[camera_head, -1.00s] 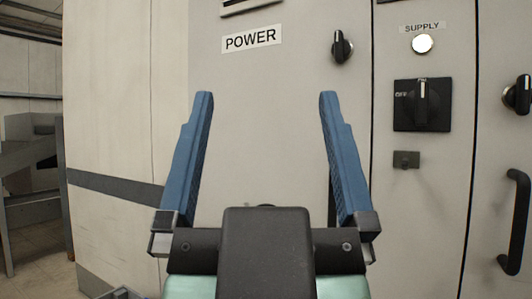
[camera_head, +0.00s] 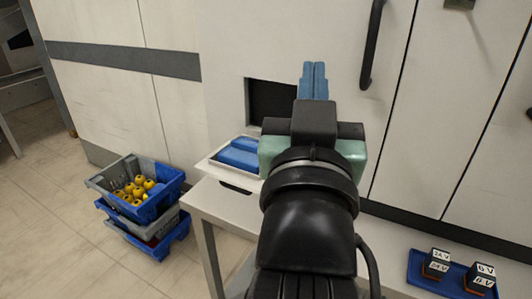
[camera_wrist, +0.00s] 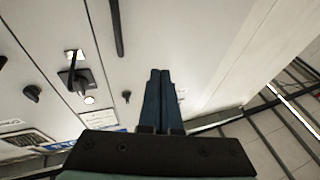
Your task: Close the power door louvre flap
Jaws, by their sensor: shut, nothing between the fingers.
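The pale power door fills the centre of the head view (camera_head: 330,60), with a long black handle (camera_head: 372,45) on its right part. A dark rectangular opening (camera_head: 268,100) shows low in the cabinet front, left of my gripper. My gripper (camera_head: 314,66) is shut and empty, its blue fingers together and pointing up in the picture, in front of the door's lower part. I cannot tell whether it touches the door. In the wrist view the shut fingers (camera_wrist: 159,78) lie over the cabinet front, near a small black knob (camera_wrist: 127,97). I cannot make out the louvre flap in either view now.
A white tray (camera_head: 205,165) with blue pieces sits on a pale table (camera_head: 205,202) below the opening. Stacked crates (camera_head: 110,186) with yellow items stand on the floor at left. A blue tray (camera_head: 420,284) with dark blocks lies at lower right. Floor at far left is clear.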

